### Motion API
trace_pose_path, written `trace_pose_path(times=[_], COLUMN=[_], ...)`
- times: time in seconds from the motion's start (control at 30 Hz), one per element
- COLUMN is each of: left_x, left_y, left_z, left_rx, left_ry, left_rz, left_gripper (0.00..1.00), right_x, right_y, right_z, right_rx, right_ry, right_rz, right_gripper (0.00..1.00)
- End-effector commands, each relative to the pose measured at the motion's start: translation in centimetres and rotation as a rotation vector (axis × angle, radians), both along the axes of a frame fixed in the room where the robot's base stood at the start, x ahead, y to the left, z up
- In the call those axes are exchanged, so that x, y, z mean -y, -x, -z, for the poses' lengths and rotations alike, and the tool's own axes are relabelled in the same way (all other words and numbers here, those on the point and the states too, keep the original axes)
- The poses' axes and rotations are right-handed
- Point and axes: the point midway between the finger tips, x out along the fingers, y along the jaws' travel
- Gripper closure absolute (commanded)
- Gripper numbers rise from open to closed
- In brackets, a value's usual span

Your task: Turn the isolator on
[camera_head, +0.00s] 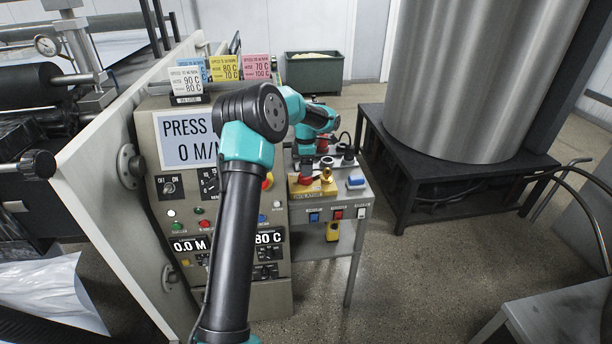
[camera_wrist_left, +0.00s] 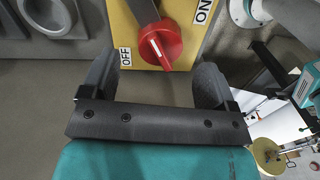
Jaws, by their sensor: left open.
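The isolator shows in the left wrist view as a red rotary knob (camera_wrist_left: 160,46) with a white pointer line, on a yellow plate (camera_wrist_left: 185,25). An OFF label (camera_wrist_left: 126,57) is left of the knob and an ON label (camera_wrist_left: 203,12) is at its upper right. The pointer line slants down, on the OFF side. My left gripper (camera_wrist_left: 157,75) is open, one finger on each side of the knob, with gaps visible. In the head view my left arm reaches over the yellow box (camera_head: 300,190) on a small side table; the arm partly hides that area. My right gripper is not in view.
The press control panel (camera_head: 222,268) stands left of the side table (camera_head: 335,205). Blue, red and white switches sit on the table's front. A large metal drum (camera_head: 470,80) on a black stand (camera_head: 450,170) is to the right. Grey floor (camera_head: 420,270) is open in front.

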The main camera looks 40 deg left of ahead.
Motion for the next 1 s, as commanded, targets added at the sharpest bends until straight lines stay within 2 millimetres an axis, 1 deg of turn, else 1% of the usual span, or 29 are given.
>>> trace_pose_path(times=[0.03,0.1,0.2,0.3,0.43,0.67,1.0], left_x=[0.1,0.1,0.2,0.2,0.2,0.2,0.2], left_y=[0.1,0.1,0.2,0.2,0.2,0.2,0.2], left_z=[0.9,2.0,3.3,4.1,4.6,4.6,4.6], left_rx=[-0.003,-0.003,-0.001,-0.001,0.001,0.001,0.000], left_ry=[0.001,0.001,0.001,0.001,0.001,0.001,0.000], left_rz=[0.000,0.001,0.000,0.000,0.000,0.000,0.000], left_gripper=[0.19,0.19,0.19,0.19,0.19,0.19,0.51], right_x=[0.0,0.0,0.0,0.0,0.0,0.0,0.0], right_y=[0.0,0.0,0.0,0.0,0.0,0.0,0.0], right_z=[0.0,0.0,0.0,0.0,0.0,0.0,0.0], right_rx=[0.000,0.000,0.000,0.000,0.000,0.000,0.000], right_ry=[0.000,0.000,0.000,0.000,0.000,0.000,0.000], right_rz=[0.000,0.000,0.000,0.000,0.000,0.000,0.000], right_gripper=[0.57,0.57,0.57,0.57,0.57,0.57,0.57])
